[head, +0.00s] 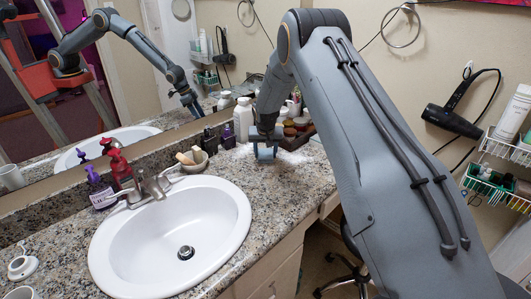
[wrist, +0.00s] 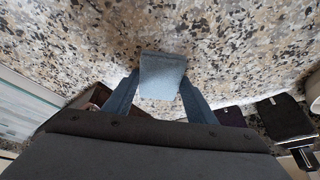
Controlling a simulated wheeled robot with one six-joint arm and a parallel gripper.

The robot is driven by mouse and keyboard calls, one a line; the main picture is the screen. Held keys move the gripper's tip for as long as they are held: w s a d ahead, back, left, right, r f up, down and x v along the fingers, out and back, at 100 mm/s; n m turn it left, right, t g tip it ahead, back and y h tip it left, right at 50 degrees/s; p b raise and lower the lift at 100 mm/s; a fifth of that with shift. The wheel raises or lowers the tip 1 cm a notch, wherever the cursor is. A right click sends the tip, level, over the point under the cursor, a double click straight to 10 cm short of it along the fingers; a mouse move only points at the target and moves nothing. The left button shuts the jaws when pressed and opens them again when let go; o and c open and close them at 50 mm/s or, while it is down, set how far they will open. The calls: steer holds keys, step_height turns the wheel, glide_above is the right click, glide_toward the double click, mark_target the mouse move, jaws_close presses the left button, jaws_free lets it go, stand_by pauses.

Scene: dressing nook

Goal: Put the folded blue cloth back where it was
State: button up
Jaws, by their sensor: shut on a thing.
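The folded blue cloth (wrist: 162,76) is a small light blue block between the two fingers of my gripper (wrist: 160,88) in the wrist view. The fingers press on its left and right sides. In the head view my gripper (head: 266,143) points down over the granite counter, right of the basin and in front of the bottles and tray. The cloth (head: 265,154) shows there as a small blue patch at the fingertips, low over the counter. I cannot tell whether it touches the counter.
A bowl (head: 193,161) and the white basin (head: 140,225) lie left. A mirror backs the counter.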

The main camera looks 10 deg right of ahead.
steer(key=o, duration=0.9)
steer(key=shift+r, duration=0.4)
steer(key=d+b+v, duration=0.1)
steer(key=b+v, duration=0.1)
steer(key=v, duration=0.9)
steer(key=s+g, duration=0.1)
steer(key=s, duration=1.3)
steer(key=s+r+n+g, duration=0.1)
steer(key=s, duration=1.4)
steer(key=s+n+g, duration=0.1)
steer(key=s+g, duration=0.1)
steer(key=s, duration=1.3)
steer(key=shift+a+r+y, duration=0.1)
steer(key=shift+r+y, duration=0.3)
